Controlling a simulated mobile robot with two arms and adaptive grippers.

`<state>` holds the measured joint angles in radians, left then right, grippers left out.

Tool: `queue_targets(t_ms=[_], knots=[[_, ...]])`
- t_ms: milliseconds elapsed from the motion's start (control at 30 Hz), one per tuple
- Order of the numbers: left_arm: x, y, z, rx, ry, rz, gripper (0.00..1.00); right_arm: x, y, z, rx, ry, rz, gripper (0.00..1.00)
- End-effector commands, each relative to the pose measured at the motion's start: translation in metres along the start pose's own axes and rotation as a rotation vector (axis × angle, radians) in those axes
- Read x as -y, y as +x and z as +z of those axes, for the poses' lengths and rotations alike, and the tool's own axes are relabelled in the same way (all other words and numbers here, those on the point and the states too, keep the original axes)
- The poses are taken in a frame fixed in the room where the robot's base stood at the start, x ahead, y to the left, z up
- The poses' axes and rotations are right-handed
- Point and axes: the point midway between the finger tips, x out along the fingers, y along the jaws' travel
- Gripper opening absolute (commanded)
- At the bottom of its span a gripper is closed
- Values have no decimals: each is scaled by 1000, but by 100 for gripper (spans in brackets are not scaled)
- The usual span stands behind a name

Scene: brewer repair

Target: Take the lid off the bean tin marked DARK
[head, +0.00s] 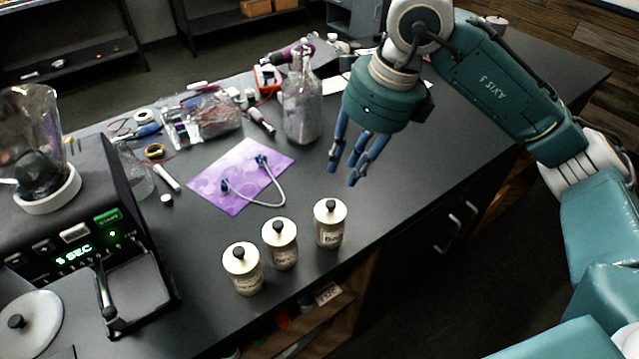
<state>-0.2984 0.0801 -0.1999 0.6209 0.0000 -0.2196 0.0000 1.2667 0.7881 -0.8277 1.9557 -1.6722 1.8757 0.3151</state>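Three cream bean tins stand upright in a row near the table's front edge, each with a lid and a dark knob: the left tin (245,275), the middle tin (282,250) and the right tin (329,230). Their labels are too small to read with certainty, so I cannot be sure which is marked DARK. All three lids are on. My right gripper (350,176) hangs above the table, up and to the right of the right tin, with its blue fingers pointing down, apart and empty. My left gripper is not in view.
A brewer (75,215) with a glass jug stands at the left. Tools and packets clutter the back. The table right of the tins is clear.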

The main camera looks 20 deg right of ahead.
Motion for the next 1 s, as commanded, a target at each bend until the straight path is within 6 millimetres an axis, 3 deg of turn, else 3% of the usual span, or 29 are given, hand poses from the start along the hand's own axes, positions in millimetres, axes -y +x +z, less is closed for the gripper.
queue_targets(t_ms=[500, 733, 1000], knots=[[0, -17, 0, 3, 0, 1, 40, -2, 54, 2, 0, -12, -5, 25], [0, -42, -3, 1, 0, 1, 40, -6, 83, 3, -2, -11, -2, 25], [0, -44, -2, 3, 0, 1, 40, -5, 106, 3, 3, -12, -6, 25]])
